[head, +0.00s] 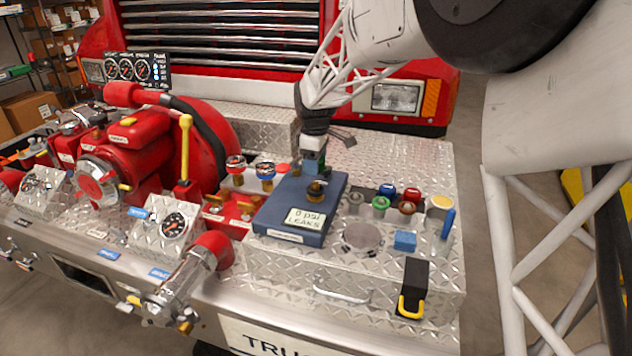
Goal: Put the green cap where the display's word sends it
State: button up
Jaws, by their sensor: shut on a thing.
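My gripper (314,172) points down over the blue box (283,222) and is shut on a small brass-coloured knob (316,191) on the box's top. The fingertips are small and partly hide the knob. A pale display (305,219) on the box reads "0 psi LEAKS". The green cap (381,204) appears to stand on the diamond-plate deck right of the box, in a cluster of small round parts. My gripper is apart from it, to its left.
Close around the green cap are a grey-green round part (355,198), blue (386,190) and red (411,194) caps and a brown one (407,208). A blue block (405,240) and a black holder with yellow handle (412,285) stand nearer. Red pump piping (135,145) fills the left.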

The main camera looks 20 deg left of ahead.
jog(key=shift+r, duration=0.4)
jog(key=shift+w+d, duration=0.1)
jog(key=w+d+m, duration=0.5)
jog(key=d+m, duration=0.1)
jog(key=d, duration=0.8)
jog(key=w+d+r+m, duration=0.1)
jog(key=w+d+m, duration=0.4)
jog(key=d, duration=0.9)
jog(key=w+d+m, duration=0.5)
jog(key=d+m, duration=0.2)
jog(key=d, duration=0.8)
jog(key=shift+r, duration=0.15)
jog(key=shift+a, duration=0.1)
jog(key=w+a+f, duration=0.2)
jog(key=a+f, duration=0.1)
jog(key=a, duration=1.1)
jog(key=w+a+f, duration=0.3)
jog(key=a, duration=1.2)
jog(key=shift+w, duration=0.15)
